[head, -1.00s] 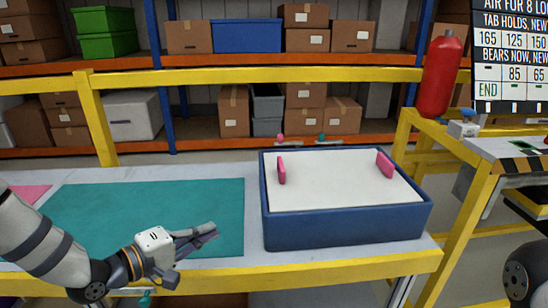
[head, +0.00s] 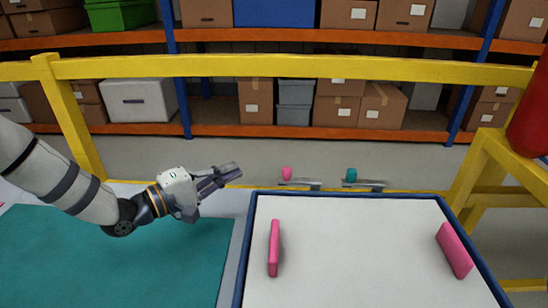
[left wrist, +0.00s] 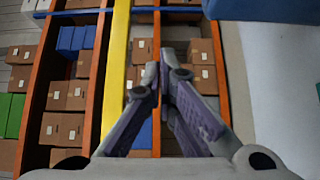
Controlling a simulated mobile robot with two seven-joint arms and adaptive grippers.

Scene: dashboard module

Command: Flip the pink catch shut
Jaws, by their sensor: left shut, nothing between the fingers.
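The pink catch (head: 287,174) is a small pink knob by a thin grey bar at the table's far edge, behind the blue box (head: 246,240). A similar teal catch (head: 351,175) stands to its right. My left gripper (head: 236,171) is left of the pink catch, its fingers pointing right toward it, with a gap between. Its fingers are together and empty. In the left wrist view the fingers (left wrist: 166,62) show against the shelves, and I cannot make out the pink catch there. My right gripper is not in view.
The blue box has a white top (head: 350,250) with two upright pink tabs (head: 274,248) (head: 454,251). A teal mat (head: 100,255) lies on the table at left. A yellow rail (head: 290,68) and shelves with boxes are behind. A red cylinder (head: 530,125) stands at right.

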